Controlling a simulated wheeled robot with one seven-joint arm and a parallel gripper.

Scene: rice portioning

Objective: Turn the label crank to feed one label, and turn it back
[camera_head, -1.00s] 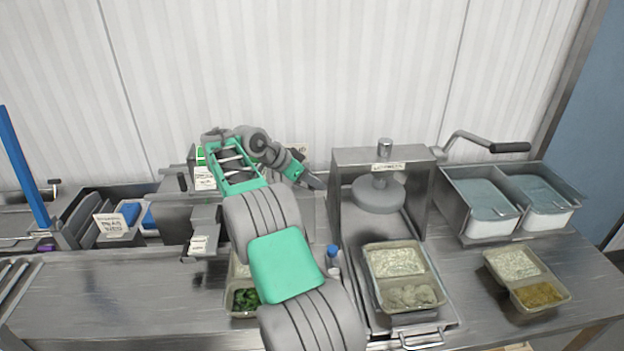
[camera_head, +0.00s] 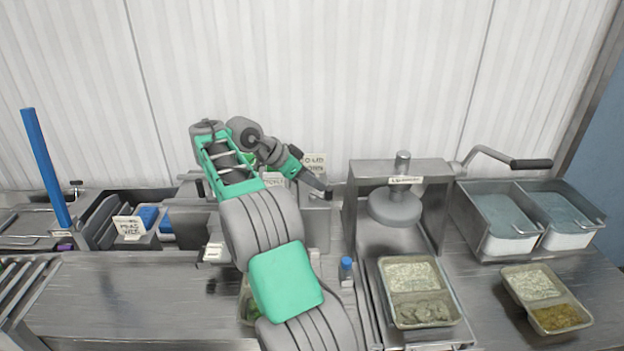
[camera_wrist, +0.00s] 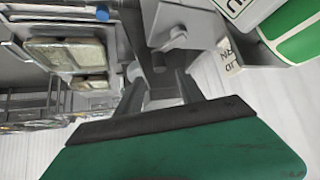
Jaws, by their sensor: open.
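My gripper (camera_head: 322,185) reaches over the label station, to the left of the press in the head view. In the wrist view its two dark fingers (camera_wrist: 160,92) are apart. A pale stub (camera_wrist: 138,90) shows beside the left finger, with a dark grey block behind it; I cannot tell whether it is the crank handle or whether it touches a finger. A light grey housing (camera_wrist: 180,22) with a small knob lies beyond the fingertips. Green-and-white labels (camera_wrist: 296,38) are at the upper right. In the head view my arm hides most of the label machine.
The press (camera_head: 403,170) stands just right of my gripper. A two-part food tray (camera_head: 418,292) sits before it, and another tray (camera_head: 545,298) is further right. A blue-capped bottle (camera_head: 346,271) stands near my arm. Twin bins (camera_head: 487,244) are at the right.

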